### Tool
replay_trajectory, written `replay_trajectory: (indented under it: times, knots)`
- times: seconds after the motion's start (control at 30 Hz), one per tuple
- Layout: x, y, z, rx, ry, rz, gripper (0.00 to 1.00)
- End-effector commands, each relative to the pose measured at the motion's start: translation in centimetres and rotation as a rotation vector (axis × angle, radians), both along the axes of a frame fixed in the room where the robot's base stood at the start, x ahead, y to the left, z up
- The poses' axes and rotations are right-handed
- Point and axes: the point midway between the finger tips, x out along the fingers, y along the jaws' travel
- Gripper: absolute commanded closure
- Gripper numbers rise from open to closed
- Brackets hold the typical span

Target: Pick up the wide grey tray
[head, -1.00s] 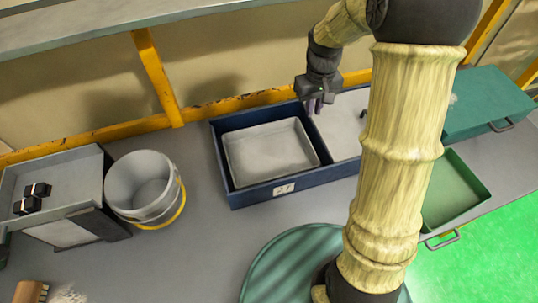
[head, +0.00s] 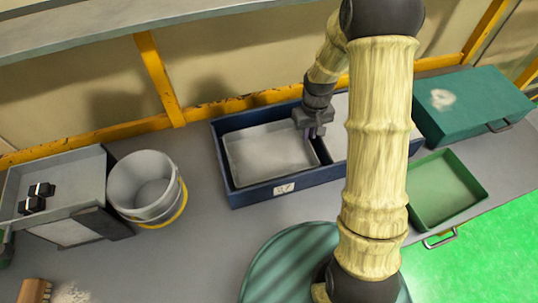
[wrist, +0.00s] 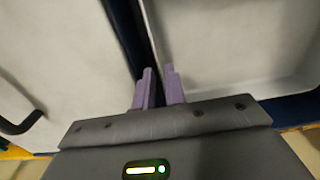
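The wide grey tray (head: 265,155) lies flat in the left compartment of a dark blue box (head: 283,188) on the bench. My gripper (head: 310,133) points down at the tray's right rim, near its back corner. In the wrist view, the two purple fingertips (wrist: 159,78) stand a narrow gap apart, with the tray's rim running down to that gap. The tray (wrist: 220,40) fills the right side of that view. The fingers look open; whether they touch the rim is hard to see.
The box's blue divider (wrist: 124,30) runs close beside the fingers. The other compartment holds a pale tray (head: 338,115), partly behind my arm. A grey bucket (head: 140,178) stands to the left. A green tray (head: 445,190) and teal box (head: 475,105) lie to the right.

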Motion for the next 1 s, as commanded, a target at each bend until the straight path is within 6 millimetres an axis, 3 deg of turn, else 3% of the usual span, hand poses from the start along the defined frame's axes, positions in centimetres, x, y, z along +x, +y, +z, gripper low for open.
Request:
replay_trajectory:
  times: [0.5, 1.0]
  knots:
    - [0.0, 0.1, -5.0, 0.000, 0.003, 0.003, 0.88]
    - [0.0, -0.1, -5.1, 0.000, 0.001, 0.000, 0.88]
